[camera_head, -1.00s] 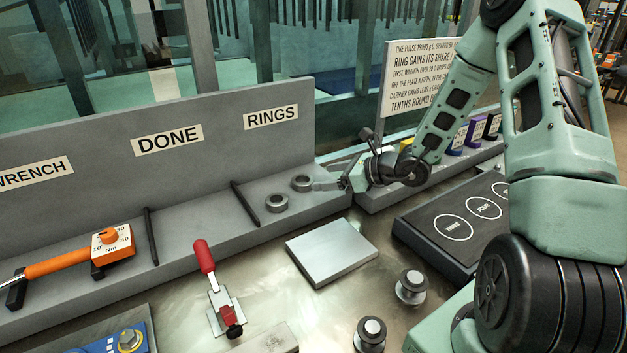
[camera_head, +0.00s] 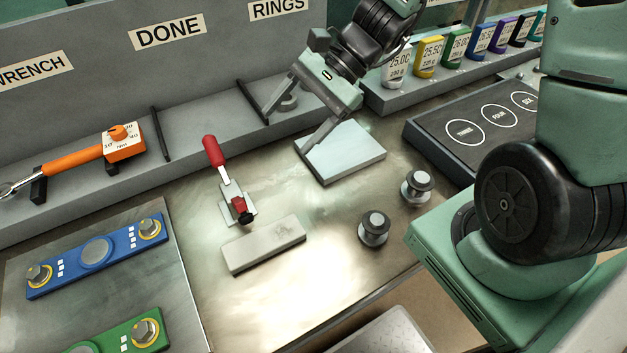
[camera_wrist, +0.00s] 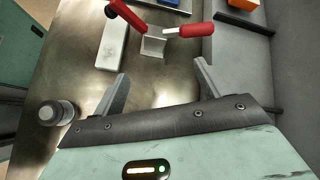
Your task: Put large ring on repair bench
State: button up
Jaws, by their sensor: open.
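One grey ring (camera_head: 288,102) shows on the shelf under the RINGS label, partly hidden behind my gripper. A second ring cannot be made out, and I cannot tell whether the visible one is the large ring. My gripper (camera_head: 288,135) is open and points down, its fingers apart near the shelf's front edge and the pale plate. In the wrist view my gripper (camera_wrist: 162,75) has nothing between its fingers, and no ring shows there. The metal bench top (camera_head: 300,285) lies in front of the shelf.
On the bench are a pale square plate (camera_head: 350,165), a red-handled clamp (camera_head: 214,152), a grey block (camera_head: 264,244) and two round knobbed weights (camera_head: 374,228) (camera_head: 417,187). An orange wrench (camera_head: 75,155) lies on the shelf. A dark numbered tray (camera_head: 450,110) is at right.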

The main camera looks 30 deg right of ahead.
jog(key=s+a+r+n+h, duration=0.1)
jog(key=s+n+h, duration=0.3)
jog(key=s+n, duration=0.4)
jog(key=s+a+r+n+h, duration=0.1)
jog(key=s+a+n+h, duration=0.3)
jog(key=n, duration=0.9)
jog(key=shift+s+a+r+h, duration=0.25)
jog(key=shift+s+r+h, duration=0.25)
jog(key=shift+s, duration=1.35)
jog(key=shift+f, duration=0.1)
